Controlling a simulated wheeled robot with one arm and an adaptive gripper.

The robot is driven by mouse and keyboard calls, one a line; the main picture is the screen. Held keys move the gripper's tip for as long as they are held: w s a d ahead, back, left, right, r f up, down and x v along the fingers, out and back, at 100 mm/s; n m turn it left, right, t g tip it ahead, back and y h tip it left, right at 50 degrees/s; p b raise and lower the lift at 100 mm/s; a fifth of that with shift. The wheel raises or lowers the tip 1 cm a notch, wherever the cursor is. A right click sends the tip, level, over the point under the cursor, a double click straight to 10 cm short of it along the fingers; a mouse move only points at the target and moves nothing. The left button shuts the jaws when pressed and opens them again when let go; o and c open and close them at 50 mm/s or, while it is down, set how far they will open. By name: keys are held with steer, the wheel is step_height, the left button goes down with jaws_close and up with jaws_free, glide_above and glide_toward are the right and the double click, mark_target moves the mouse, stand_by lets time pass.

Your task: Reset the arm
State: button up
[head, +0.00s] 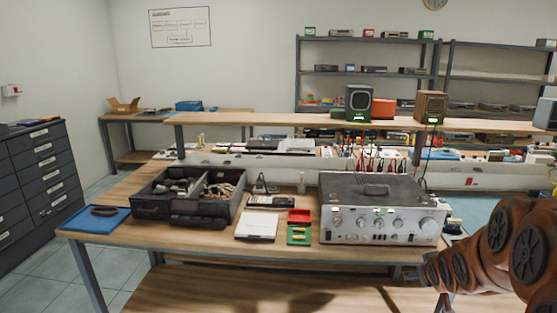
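My arm, with rust-brown links and dark round joint caps, shows at the lower right of the head view. It reaches in from the right edge towards the front right corner of the workbench (190,248). No gripper fingers can be made out, so I cannot see whether my gripper holds anything. The arm hides part of the bench's right end.
On the bench stand a silver amplifier-like unit (375,225), a black open case (150,207), a blue tray (97,218), a white booklet (257,227), and red (299,216) and green (298,235) trays. Dark drawers (38,175) stand left. Tiled floor is open between them.

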steer(key=s+a+r+g+y+p, duration=0.1)
steer(key=s+a, duration=0.5)
steer(key=s, duration=0.6)
steer(key=s+a+r+g+p, duration=0.1)
steer(key=s+a+g, duration=0.5)
steer(key=s, duration=0.7)
steer(key=s+a+r+g+y+p, duration=0.1)
steer(key=s+a+r+g, duration=0.2)
steer(key=s+a, duration=0.4)
steer(key=s, duration=0.5)
steer(key=shift+s+a+r+m+g+y+p, duration=0.25)
steer(key=shift+s+r+m+g+y+p, duration=0.05)
steer(key=shift+s+r+p, duration=0.05)
